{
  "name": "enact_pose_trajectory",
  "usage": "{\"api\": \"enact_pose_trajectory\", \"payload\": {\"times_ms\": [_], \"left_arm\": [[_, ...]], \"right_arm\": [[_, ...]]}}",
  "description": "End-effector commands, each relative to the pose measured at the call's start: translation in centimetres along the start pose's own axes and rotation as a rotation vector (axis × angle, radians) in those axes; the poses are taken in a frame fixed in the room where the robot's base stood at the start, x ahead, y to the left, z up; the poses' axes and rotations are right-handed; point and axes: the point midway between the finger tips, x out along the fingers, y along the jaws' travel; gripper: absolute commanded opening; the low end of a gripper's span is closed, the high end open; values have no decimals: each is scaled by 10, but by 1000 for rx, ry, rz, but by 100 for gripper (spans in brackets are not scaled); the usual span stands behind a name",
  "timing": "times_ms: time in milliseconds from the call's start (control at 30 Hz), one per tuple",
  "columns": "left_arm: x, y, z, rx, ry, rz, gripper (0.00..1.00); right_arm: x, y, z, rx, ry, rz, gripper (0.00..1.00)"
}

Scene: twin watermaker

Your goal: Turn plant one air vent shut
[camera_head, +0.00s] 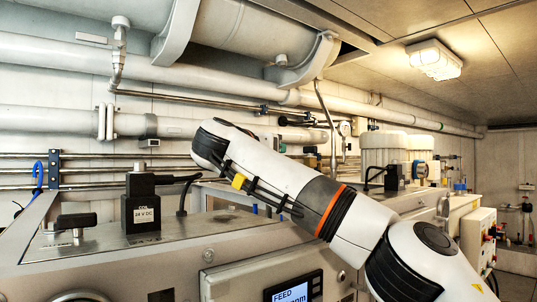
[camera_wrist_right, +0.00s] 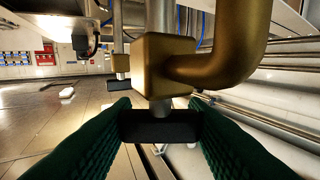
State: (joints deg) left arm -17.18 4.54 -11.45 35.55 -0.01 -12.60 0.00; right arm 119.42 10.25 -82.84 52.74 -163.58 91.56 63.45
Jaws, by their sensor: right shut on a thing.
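In the right wrist view, my right gripper (camera_wrist_right: 160,128) has its two green ribbed fingers on either side of a black handle (camera_wrist_right: 160,125). The fingers are shut on this handle. It sits on a brass valve body (camera_wrist_right: 163,64) with a curved brass pipe (camera_wrist_right: 235,45) leaving to the right. I take this valve for the air vent; no label on it shows. In the head view my right arm (camera_head: 290,180) reaches from the lower right toward the upper left, and its gripper and the valve are hidden behind it. My left gripper is not in view.
The near grey cabinet carries a black T-handle (camera_head: 76,222), a black 24 V DC block (camera_head: 140,205) and a FEED display (camera_head: 293,292). Pipes (camera_head: 60,120) line the wall behind. A second similar handle (camera_wrist_right: 118,85) shows behind the held one.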

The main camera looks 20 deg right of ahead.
Motion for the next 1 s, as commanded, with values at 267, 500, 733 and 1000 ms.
{"api": "enact_pose_trajectory", "payload": {"times_ms": [267,500,733,1000], "left_arm": [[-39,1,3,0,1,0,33],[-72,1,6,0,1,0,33],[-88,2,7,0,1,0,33],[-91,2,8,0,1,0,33]], "right_arm": [[-1,-1,-9,-2,1,239,17],[0,-1,-8,-2,-1,384,17],[0,-1,-4,0,0,458,17],[0,0,-2,1,1,482,17]]}}
